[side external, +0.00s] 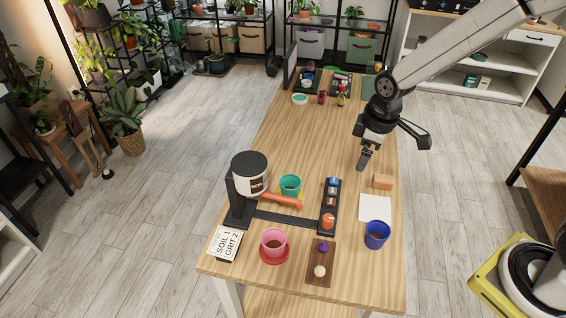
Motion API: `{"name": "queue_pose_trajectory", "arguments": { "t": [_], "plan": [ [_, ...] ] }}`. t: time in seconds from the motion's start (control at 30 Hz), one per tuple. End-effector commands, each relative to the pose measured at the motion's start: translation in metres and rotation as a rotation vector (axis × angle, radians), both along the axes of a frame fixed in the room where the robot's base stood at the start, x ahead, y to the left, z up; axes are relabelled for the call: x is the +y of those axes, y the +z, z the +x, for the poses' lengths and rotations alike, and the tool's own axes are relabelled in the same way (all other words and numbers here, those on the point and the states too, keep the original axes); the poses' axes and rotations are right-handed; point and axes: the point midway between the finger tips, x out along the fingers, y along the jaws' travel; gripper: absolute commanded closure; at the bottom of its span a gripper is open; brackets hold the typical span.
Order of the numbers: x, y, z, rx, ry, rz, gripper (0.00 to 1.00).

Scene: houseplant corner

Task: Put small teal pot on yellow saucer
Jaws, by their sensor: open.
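The small teal pot (290,187) stands upright on the wooden table, right of a dark-topped white canister. A little yellow shows at its foot, but I cannot tell whether this is the yellow saucer; no other yellow saucer is clear in view. An orange bar or handle lies just in front of the pot and hides part of its base. My gripper (367,157) is open and empty, above the right side of the table, to the right of the teal pot and well apart from it.
The canister (250,176) rises on a black stand left of the pot. A black rack (329,207) stands to its right. A pink pot (273,242), a blue pot (377,235), a brown board (320,264) and an orange block (382,182) are nearby. The table's middle is clear.

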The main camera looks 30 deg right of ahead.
Motion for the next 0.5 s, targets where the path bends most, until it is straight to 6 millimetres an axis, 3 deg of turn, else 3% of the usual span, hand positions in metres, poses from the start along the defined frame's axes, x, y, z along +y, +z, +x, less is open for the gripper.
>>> {"name": "queue_pose_trajectory", "arguments": {
  "t": [0.1, 0.3, 0.5],
  "plan": [
    [-0.011, 0.006, -0.034, -0.024, -0.202, 0.032, 0.00],
    [-0.023, 0.008, -0.080, -0.055, -0.483, 0.083, 0.00],
    [-0.028, 0.007, -0.102, -0.068, -0.618, 0.111, 0.00]
  ]
}}
